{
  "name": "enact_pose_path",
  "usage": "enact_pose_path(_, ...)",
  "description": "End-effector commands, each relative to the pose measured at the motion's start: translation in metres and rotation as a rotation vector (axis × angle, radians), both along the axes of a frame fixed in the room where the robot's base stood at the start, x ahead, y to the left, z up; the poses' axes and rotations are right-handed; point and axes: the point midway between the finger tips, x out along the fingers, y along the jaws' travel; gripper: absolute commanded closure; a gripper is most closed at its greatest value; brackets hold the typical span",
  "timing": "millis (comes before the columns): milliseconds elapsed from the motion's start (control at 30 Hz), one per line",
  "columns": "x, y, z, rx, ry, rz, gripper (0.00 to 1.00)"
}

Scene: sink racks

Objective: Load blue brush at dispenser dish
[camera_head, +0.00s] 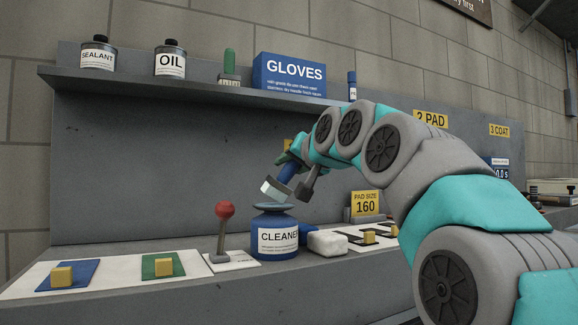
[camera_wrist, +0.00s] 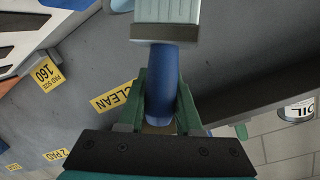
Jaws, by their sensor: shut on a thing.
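My gripper (camera_head: 291,163) is shut on the blue handle of the blue brush (camera_head: 287,174), and its green fingers (camera_wrist: 162,92) clasp the handle in the wrist view. The brush has a metal band and pale bristles (camera_wrist: 166,10). In the head view it tilts with its bristle end down and left, just over the grey dispenser dish (camera_head: 273,208) on top of the blue CLEANER jar (camera_head: 264,236). I cannot tell whether the bristles touch the dish. The bristle tips run out of the wrist view.
A red-knobbed lever (camera_head: 224,211) stands close left of the jar, and a white block (camera_head: 327,242) lies right of it. Blue (camera_head: 68,275) and green (camera_head: 162,265) pads lie at the front left. The shelf above holds cans, a green-handled brush (camera_head: 229,64) and a GLOVES box (camera_head: 290,76).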

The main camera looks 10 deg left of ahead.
Motion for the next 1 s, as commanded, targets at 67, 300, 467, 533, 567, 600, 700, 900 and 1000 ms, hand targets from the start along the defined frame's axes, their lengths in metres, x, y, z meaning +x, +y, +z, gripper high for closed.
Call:
enact_pose_path(67,0.000,0.000,-0.001,-0.001,0.001,0.000,1.00)
enact_pose_path(300,0.000,0.000,0.009,0.000,0.000,0.000,1.00)
enact_pose_path(467,0.000,0.000,0.022,0.000,-0.002,-0.001,1.00)
enact_pose_path(533,0.000,0.000,0.027,0.000,-0.002,-0.001,1.00)
enact_pose_path(567,0.000,0.000,0.029,0.000,-0.002,0.000,1.00)
enact_pose_path(600,0.000,0.000,0.033,0.000,-0.002,0.000,1.00)
enact_pose_path(700,0.000,0.000,0.040,0.000,-0.002,0.000,1.00)
enact_pose_path(900,0.000,0.000,0.052,0.000,-0.001,0.000,1.00)
enact_pose_path(1000,0.001,0.000,0.059,0.001,-0.002,0.000,1.00)
